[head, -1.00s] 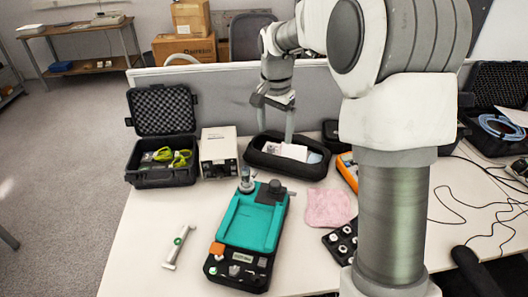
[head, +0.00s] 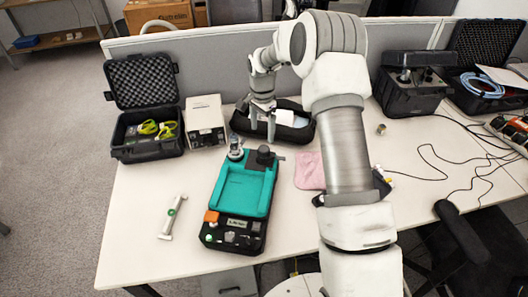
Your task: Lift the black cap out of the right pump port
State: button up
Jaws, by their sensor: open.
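A teal and black pump unit (head: 243,192) lies on the white table, left of my arm's column. At its far end a grey metal fitting (head: 236,150) stands on the left and a round black cap (head: 265,155) sits on the right, apparently in the right port. My gripper (head: 262,130) points down just beyond the black cap, in front of the open black pouch. Its two fingers are apart and hold nothing that I can see. I cannot tell how high the fingertips are above the cap.
A pink cloth (head: 309,170) lies right of the unit, partly behind my arm. A white box (head: 205,122), an open black case (head: 148,130) and the open pouch (head: 288,121) stand at the back. A white handheld tool (head: 172,217) lies left, with clear table around it.

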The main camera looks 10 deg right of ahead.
aim_at(264, 149)
jog(key=f, duration=0.4)
jog(key=f+p, duration=0.1)
jog(key=f, duration=0.3)
jog(key=shift+d+f, duration=0.2)
jog(key=shift+f, duration=0.1)
jog(key=shift+c, duration=0.2)
grip_shut()
